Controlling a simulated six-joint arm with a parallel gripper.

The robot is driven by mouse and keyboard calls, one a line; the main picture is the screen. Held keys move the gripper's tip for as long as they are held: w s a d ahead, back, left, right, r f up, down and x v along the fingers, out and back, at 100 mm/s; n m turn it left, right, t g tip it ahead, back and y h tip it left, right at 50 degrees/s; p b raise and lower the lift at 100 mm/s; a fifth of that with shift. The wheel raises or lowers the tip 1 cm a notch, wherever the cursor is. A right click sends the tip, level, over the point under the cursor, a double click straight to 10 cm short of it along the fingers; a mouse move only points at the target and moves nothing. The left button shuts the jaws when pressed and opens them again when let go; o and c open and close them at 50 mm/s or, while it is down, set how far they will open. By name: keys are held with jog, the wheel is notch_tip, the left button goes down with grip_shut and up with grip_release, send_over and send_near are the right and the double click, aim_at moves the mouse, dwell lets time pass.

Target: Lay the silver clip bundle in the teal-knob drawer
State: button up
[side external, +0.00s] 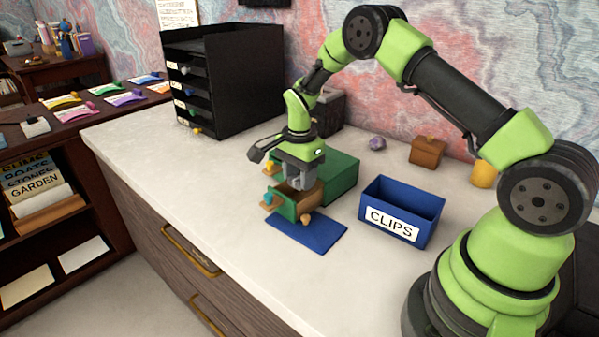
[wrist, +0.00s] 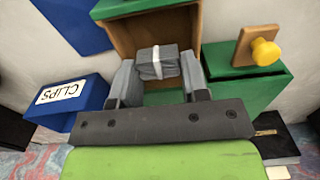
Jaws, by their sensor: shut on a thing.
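The silver clip bundle (wrist: 157,66), grey with a white band, is between the two fingers of my gripper (wrist: 158,78), which is shut on it. A small green cabinet (side external: 338,172) stands on the desk with one drawer (side external: 297,203) pulled out. That drawer has a wooden inside and a green front, with a teal knob (side external: 268,199) in the side view. My gripper (side external: 300,184) points down over the open drawer, and the wrist view shows the drawer's wooden inside (wrist: 125,38) behind the bundle. The bundle's exact height above the drawer floor is unclear.
A yellow knob (wrist: 265,51) on a wooden plate marks another, closed drawer. A blue CLIPS bin (side external: 402,212) stands to the right. A blue mat (side external: 312,234) lies in front. A black drawer tower (side external: 240,80) stands at the back left.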

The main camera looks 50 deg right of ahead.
jog(key=o, duration=1)
jog(key=s+a+r+n+t, duration=0.1)
jog(key=s+a+r+n, duration=0.1)
jog(key=r, duration=0.7)
jog(key=s+a+r+n+t, duration=0.1)
jog(key=r, duration=0.8)
jog(key=s+a+r+n+t, duration=0.1)
jog(key=s+a+r+n, duration=0.1)
jog(key=s+n, duration=0.2)
jog(key=s+a+r+n+t+y, duration=0.1)
jog(key=s+a+r+n+t, duration=0.1)
jog(key=s, duration=0.8)
jog(key=s+a+r+n+t+y, duration=0.1)
jog(key=s+a+r+n+t, duration=0.1)
jog(key=s+n, duration=0.4)
jog(key=shift+s+a+r, duration=0.2)
jog(key=shift+a+r, duration=0.1)
jog(key=shift+a, duration=0.2)
jog(key=shift+s+a+r, duration=0.2)
jog(key=shift+a+r, duration=0.1)
jog(key=shift+a, duration=0.2)
